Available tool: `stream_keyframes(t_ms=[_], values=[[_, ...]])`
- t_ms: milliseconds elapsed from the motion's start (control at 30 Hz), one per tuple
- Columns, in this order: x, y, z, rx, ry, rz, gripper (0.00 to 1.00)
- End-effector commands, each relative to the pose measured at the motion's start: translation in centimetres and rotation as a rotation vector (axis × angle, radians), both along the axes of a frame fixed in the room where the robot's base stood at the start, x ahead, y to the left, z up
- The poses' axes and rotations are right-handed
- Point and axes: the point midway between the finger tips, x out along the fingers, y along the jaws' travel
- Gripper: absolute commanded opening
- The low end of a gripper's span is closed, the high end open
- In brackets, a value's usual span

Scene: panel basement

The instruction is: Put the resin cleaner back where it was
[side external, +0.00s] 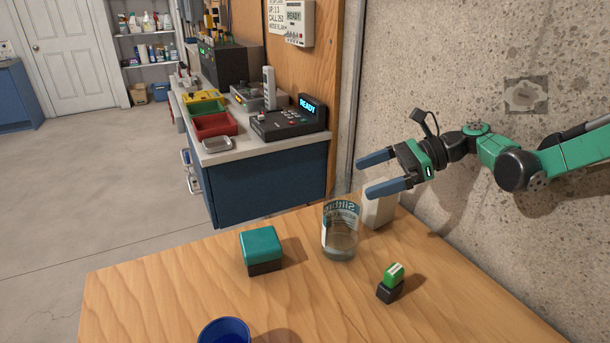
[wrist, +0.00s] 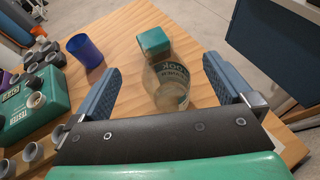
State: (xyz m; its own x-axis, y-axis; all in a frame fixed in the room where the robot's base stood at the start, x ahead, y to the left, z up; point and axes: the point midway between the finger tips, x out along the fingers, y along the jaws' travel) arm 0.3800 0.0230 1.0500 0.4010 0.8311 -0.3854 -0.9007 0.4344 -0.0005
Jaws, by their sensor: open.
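No label here reads clearly as resin cleaner. A clear labelled container (side external: 340,229) stands upright on the wooden table near its back edge; its lettering is reversed in the side view. It also shows in the wrist view (wrist: 170,88), between my fingers in the picture. A small green-and-black item (side external: 391,283) stands to its right, and a white block (side external: 380,208) is partly hidden behind it. My gripper (side external: 366,178) is open and empty, above the back of the table and apart from these things.
A teal-topped box (side external: 262,250) and a blue cup (side external: 224,331) stand on the table (side external: 150,290). The wrist view shows a green device with knobs (wrist: 35,105) at left. A concrete wall (side external: 500,130) rises behind my arm. A workbench (side external: 270,170) stands beyond the table.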

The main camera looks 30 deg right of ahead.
Motion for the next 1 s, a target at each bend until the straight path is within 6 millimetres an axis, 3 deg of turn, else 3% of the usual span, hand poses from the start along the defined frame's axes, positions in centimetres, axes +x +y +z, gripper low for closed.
stream_keyframes(t_ms=[267, 467, 567, 800, 1000], values=[[-0.4, 0.4, 1.8, -0.065, -0.041, 0.021, 1.00], [-3.4, 1.5, 1.3, -0.482, -0.297, 0.196, 1.00], [-5.5, 1.4, 0.9, -0.756, -0.469, 0.361, 1.00], [-10.5, -0.7, -0.2, -1.418, -0.895, 0.956, 1.00], [-12.1, -2.0, -0.5, -1.689, -1.062, 1.310, 1.00]])
